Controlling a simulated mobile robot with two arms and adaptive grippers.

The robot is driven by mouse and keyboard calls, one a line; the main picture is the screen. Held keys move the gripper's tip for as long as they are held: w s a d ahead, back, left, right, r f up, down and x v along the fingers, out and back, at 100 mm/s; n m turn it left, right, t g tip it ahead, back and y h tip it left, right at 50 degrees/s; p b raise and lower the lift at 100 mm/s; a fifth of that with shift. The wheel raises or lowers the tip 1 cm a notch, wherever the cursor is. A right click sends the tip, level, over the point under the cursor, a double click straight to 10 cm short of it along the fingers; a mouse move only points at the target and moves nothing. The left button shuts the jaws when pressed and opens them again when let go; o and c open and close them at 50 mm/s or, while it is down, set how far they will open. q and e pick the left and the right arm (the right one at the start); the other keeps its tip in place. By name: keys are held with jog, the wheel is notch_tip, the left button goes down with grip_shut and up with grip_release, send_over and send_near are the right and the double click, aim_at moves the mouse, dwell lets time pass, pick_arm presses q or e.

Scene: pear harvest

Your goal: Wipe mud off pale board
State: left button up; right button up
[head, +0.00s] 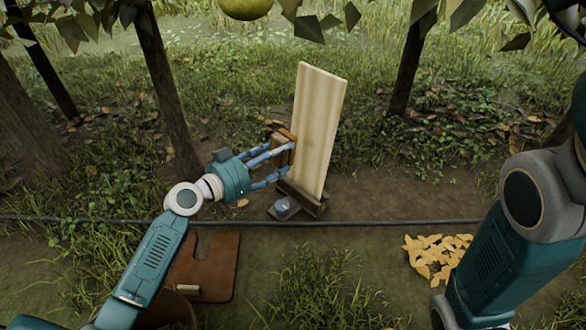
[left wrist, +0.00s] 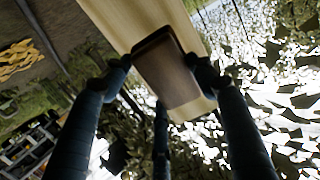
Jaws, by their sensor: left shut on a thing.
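The pale board (head: 322,115) stands upright, leaning slightly, in a dark wooden foot (head: 301,198). Its visible face shows faint lengthwise tan streaks, and I see no distinct mud patch on it. My left gripper (head: 284,158) is at the board's left edge, shut on a brown block (head: 279,150). In the left wrist view, the block (left wrist: 168,72) sits between the fingers, in front of the pale board (left wrist: 135,22). I cannot tell whether the block touches the board. My right gripper is out of view; only my right arm shows.
A black hose or cable (head: 390,222) crosses the ground before the board. A small grey round object (head: 284,206) lies by the foot. A brown flat panel (head: 215,270) lies at lower left, yellow leaves (head: 437,255) at right. Trunks (head: 166,80) (head: 407,70) stand behind; a pear (head: 246,8) hangs above.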

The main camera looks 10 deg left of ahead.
pick_arm(q)
jog(key=shift+w, duration=0.4)
jog(key=shift+x, duration=2.6)
jog(key=shift+b+x, duration=0.65)
jog(key=shift+x, duration=0.1)
jog(key=shift+s+d, duration=0.1)
